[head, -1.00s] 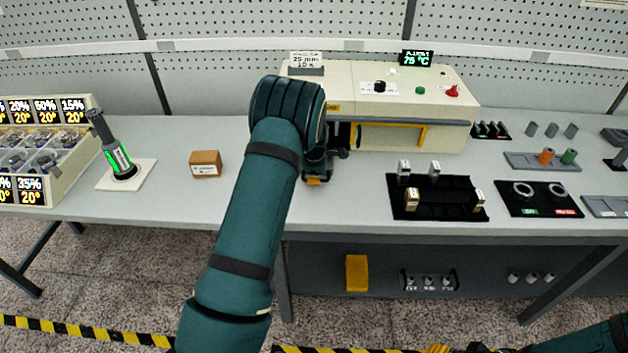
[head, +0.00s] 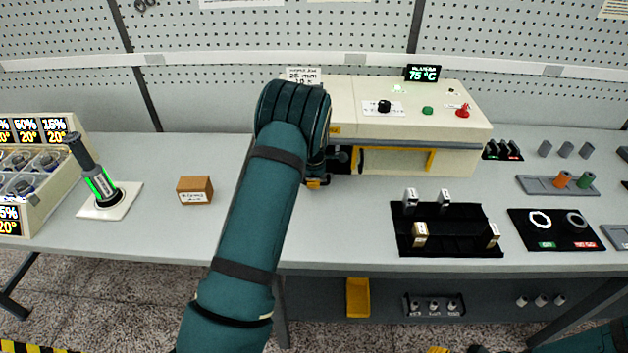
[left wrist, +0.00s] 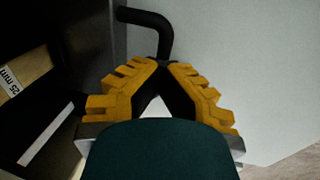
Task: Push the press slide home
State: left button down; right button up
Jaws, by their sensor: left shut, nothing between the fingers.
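The press (head: 460,135) is a cream machine with a yellow-framed opening in its front, at the back middle of the bench. A black part with a handle (head: 343,157) shows at the left end of that opening, partly hidden by my left arm. In the left wrist view, a bent black handle (left wrist: 160,28) rises just beyond the fingertips. Whether they touch it I cannot tell. My left gripper (head: 315,183) is at the press's left front, its yellow fingers (left wrist: 163,68) shut and empty. A small yellow part of my right gripper (head: 437,350) shows at the bottom edge.
A small brown box (head: 195,189) and a green-lit spindle on a white plate (head: 122,203) stand to the left. A black tray (head: 450,232) with small blocks lies right of the gripper. The bench front between box and arm is clear.

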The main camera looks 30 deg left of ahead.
pick_arm(q)
jog(key=shift+f, duration=0.15)
jog(key=c, duration=1.5)
grip_release()
jog(key=shift+c, duration=0.2)
jog(key=shift+o, duration=1.2)
jog(key=shift+w+a+f, duration=0.1)
jog(key=shift+a, duration=0.05)
jog(key=shift+w, duration=0.1)
jog(key=shift+r, duration=0.2)
jog(key=shift+r, duration=0.35)
notch_tip(320, 180, up, 11)
jog(key=s+d, duration=0.1)
jog(key=s, duration=0.1)
jog(key=shift+d, duration=0.15)
